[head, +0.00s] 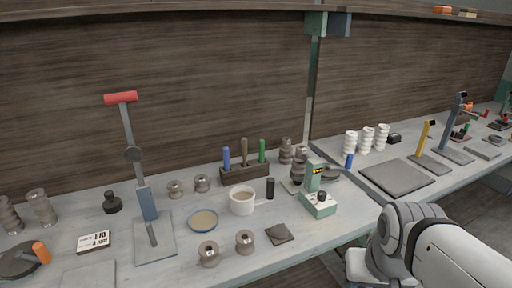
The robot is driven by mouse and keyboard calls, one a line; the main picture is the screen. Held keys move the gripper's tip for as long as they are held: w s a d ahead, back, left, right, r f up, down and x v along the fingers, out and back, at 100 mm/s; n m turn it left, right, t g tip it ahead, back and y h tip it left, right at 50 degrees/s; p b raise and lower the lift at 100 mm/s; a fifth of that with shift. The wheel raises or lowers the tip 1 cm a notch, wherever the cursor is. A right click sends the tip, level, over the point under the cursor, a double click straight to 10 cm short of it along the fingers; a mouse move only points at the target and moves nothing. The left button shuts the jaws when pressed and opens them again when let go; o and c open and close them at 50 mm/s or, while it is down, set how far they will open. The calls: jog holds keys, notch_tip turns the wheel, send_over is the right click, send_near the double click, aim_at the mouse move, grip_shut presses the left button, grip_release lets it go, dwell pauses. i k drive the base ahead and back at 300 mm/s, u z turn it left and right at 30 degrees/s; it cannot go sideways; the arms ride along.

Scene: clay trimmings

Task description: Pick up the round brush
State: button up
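I cannot surely tell which thing is the round brush. A dark round disc with an orange handle (41,252) lies at the near left of the bench, partly cut off by the frame's edge. A small black round piece with a knob (112,203) stands behind it to the right. A dark wooden rack (246,174) at the back holds upright tools with blue, brown and green handles, their lower ends hidden. My arm shows at the lower right, but my gripper is out of view.
The grey bench (190,250) runs along a wooden back panel. A stand with a red top (121,98) rises at the left. A white cup (242,206), a blue-rimmed dish (203,220) and a green device (319,205) stand mid-bench. A grey slab (397,177) lies at the right.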

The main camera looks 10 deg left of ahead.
aim_at(226, 151)
jog(key=u, duration=0.25)
jog(key=i, duration=1.05)
jog(key=u, duration=0.8)
